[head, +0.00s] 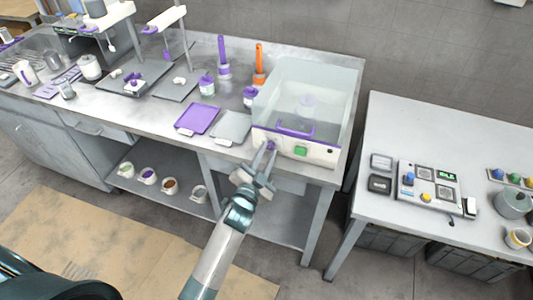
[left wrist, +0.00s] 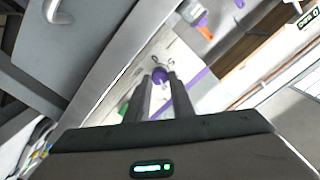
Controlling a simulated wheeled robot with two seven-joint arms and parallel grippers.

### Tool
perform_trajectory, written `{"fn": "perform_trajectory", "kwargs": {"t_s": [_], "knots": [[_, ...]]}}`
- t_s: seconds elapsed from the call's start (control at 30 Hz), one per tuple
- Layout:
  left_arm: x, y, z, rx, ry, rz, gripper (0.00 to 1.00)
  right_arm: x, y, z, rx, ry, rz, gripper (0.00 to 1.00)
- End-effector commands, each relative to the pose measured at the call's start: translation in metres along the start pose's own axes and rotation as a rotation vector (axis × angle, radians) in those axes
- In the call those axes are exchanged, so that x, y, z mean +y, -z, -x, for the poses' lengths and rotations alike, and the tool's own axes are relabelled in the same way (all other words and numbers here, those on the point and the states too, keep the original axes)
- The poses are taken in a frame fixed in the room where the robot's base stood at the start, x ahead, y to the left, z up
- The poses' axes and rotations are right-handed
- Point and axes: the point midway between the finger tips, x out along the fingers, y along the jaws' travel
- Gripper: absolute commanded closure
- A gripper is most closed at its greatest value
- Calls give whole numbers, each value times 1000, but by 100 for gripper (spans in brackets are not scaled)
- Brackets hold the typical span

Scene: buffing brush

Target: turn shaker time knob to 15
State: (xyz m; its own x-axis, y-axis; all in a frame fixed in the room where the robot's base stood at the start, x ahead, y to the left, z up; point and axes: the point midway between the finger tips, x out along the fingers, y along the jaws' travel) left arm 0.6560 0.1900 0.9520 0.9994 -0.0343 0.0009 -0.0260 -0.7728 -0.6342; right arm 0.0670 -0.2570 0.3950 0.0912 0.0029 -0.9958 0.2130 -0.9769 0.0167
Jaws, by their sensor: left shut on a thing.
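The shaker (head: 317,153) is a white box with a purple front edge and a clear cover, at the right end of the long bench. Its purple time knob (head: 271,146) is on the left of the front panel. My left gripper (head: 268,153) reaches the panel with its fingers around the knob. In the left wrist view the purple knob (left wrist: 159,76) sits between the two fingertips (left wrist: 162,82), and the gripper is shut on it. Marks show around the knob, but they are too small to read. My right gripper is not in view.
A green button or display (head: 300,151) is on the same panel. A purple tray (head: 198,119) and a grey plate (head: 232,127) lie left of the shaker. Small cups stand on the lower shelf. A second table (head: 400,130) with a control box is on the right, across a gap.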

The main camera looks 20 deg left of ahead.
Motion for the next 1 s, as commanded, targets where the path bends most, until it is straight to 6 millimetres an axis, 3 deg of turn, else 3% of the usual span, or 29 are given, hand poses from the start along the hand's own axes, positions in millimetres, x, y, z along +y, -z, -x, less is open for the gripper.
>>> {"fn": "perform_trajectory", "kwargs": {"t_s": [0.63, 0.67, 0.73, 1.0], "knots": [[1, -1, 0, -3, -2, -79, 100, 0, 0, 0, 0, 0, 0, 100], [1, -1, 0, -3, -2, -79, 76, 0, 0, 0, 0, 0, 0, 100], [1, -1, 0, -3, -2, -78, 60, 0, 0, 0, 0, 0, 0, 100], [0, -1, 0, -1, -1, -77, 60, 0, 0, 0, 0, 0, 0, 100]]}}
